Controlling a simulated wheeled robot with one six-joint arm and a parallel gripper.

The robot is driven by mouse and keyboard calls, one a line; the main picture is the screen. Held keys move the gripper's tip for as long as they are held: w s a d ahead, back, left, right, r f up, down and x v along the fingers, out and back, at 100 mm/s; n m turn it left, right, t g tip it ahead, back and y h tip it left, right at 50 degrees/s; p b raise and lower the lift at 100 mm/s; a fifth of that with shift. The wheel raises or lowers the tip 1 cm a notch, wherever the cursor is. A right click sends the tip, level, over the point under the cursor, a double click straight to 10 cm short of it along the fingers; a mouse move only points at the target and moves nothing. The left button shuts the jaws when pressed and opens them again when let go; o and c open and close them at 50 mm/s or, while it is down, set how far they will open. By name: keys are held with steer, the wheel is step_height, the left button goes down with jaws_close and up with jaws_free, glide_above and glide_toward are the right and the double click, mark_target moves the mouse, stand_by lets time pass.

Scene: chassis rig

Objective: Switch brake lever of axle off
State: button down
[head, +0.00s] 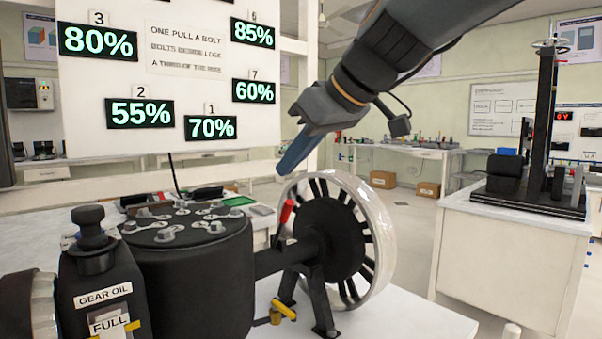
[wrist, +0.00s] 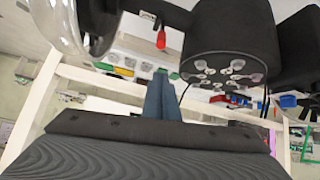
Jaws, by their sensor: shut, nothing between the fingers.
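The brake lever has a red handle (head: 286,212) and stands upright, slightly tilted, beside the axle (head: 275,260), between the black drum housing and the wheel. In the wrist view the red handle (wrist: 161,38) shows at the top centre, beyond the fingertips. My gripper (head: 284,168) is shut and empty, its blue fingers pointing down and left above the lever, apart from it. The shut fingers also show in the wrist view (wrist: 161,76). The spoked wheel (head: 378,232) with a clear rim is right of the lever.
The drum housing (head: 200,275) with several bolts on top stands left of the axle. A gear oil unit (head: 100,275) is in front. A yellow-handled valve (head: 284,310) sits below the axle. A board with percentage displays (head: 210,127) stands behind. Air above the wheel's right is clear.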

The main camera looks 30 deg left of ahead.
steer(key=v, duration=0.5)
steer(key=shift+s+d+f, duration=0.15)
steer(key=shift+d, duration=0.5)
steer(key=w+d+f+m+h, duration=0.25)
steer(key=d+f+m, duration=0.25)
steer(key=d+f, duration=0.65)
steer(key=w+d+f+m+h, duration=0.2)
steer(key=d+f+m+h, duration=0.15)
steer(key=d+f, duration=0.8)
steer(key=s+d+f+m+h, duration=0.1)
steer(key=s+d+f+m, duration=0.1)
steer(key=d, duration=0.4)
steer(key=s+d+f+m+g+h, duration=0.1)
steer(key=s+d+f+m, duration=0.2)
steer(key=s+d+f, duration=0.2)
steer(key=s+d+f+m, duration=0.2)
steer(key=s+d+f, duration=0.2)
steer(key=d+f, duration=0.2)
steer(key=shift+d+f+m+g+h, duration=0.2)
steer(key=shift+d+m+g+h, duration=0.15)
steer(key=shift+d, duration=0.5)
steer(key=d+r+m+p, duration=0.1)
steer(key=d+r+p, duration=0.4)
steer(key=p, duration=0.7)
steer(key=shift+r+p, duration=0.4)
steer(key=shift+r, duration=0.55)
